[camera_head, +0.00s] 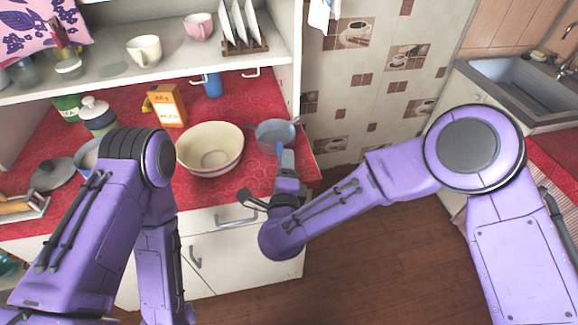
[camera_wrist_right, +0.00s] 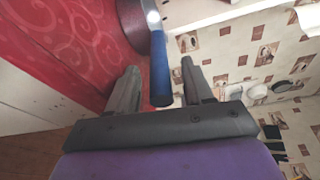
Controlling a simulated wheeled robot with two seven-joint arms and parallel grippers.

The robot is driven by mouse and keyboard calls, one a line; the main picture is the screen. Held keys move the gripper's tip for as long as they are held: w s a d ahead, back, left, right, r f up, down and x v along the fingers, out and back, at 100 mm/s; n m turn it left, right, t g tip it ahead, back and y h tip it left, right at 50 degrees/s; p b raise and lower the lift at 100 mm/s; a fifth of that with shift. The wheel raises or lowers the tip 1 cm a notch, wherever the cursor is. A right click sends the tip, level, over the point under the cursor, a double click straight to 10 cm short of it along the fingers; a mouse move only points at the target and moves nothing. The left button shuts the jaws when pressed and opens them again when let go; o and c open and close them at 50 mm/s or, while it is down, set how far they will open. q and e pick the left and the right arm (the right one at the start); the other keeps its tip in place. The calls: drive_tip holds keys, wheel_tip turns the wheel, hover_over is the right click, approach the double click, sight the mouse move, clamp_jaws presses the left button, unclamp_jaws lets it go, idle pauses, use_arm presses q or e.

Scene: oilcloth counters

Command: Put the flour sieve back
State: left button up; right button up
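A round, shallow blue-grey vessel with a blue handle (camera_head: 275,133) rests at the right end of the red counter, beside the cream bowl. It fits the flour sieve, but I cannot make out any mesh. In the right wrist view its blue handle (camera_wrist_right: 160,70) extends between the two fingers, with a gap on both sides. My right gripper (camera_head: 286,158) is at the counter's front right edge, by the handle. Its fingers (camera_wrist_right: 160,88) are apart and hold nothing. My left arm is folded at the left; its gripper is out of view.
A cream bowl (camera_head: 210,148), an orange box (camera_head: 167,105) and a blue mug (camera_head: 212,84) stand on the red counter (camera_head: 240,183). The shelf (camera_head: 110,70) above holds cups and a plate rack. A tiled wall (camera_head: 385,75) is to the right.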

drive_tip(key=shift+r, duration=0.15)
drive_tip(key=s+r+b, duration=0.1)
drive_tip(key=s+b, duration=0.1)
drive_tip(key=s, duration=1)
drive_tip(key=shift+d+b, duration=0.4)
drive_tip(key=shift+r, duration=0.1)
